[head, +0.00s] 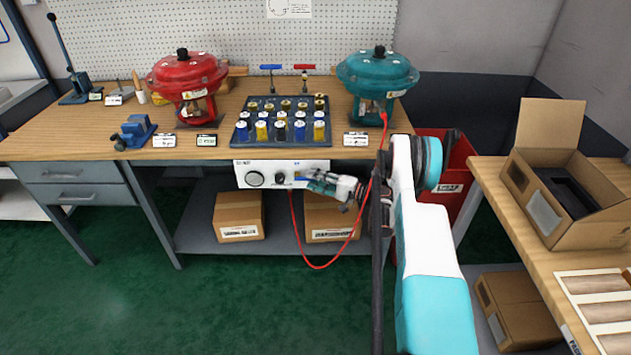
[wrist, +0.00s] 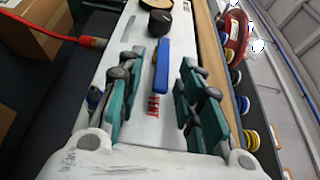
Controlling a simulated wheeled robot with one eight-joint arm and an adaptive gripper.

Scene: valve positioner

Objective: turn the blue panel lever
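The blue panel lever (wrist: 161,66) is a straight bar on the white panel (wrist: 133,55) in the wrist view. My gripper (wrist: 160,84) is open, with its teal-padded fingers on either side of the lever. A gap shows on both sides, and I see no clear contact. In the head view my gripper (head: 312,180) is at the right part of the white panel (head: 267,165) under the bench top, and it hides most of the lever there. A black knob (head: 280,176) and a round gauge (head: 255,178) are to its left.
A red hose (head: 343,252) hangs in a loop below the panel, near my arm. The bench top (head: 215,105) overhangs the panel. A tray of spools (head: 243,117) and red (head: 187,78) and teal (head: 378,75) actuators stand on it. Cartons (head: 239,214) sit below.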

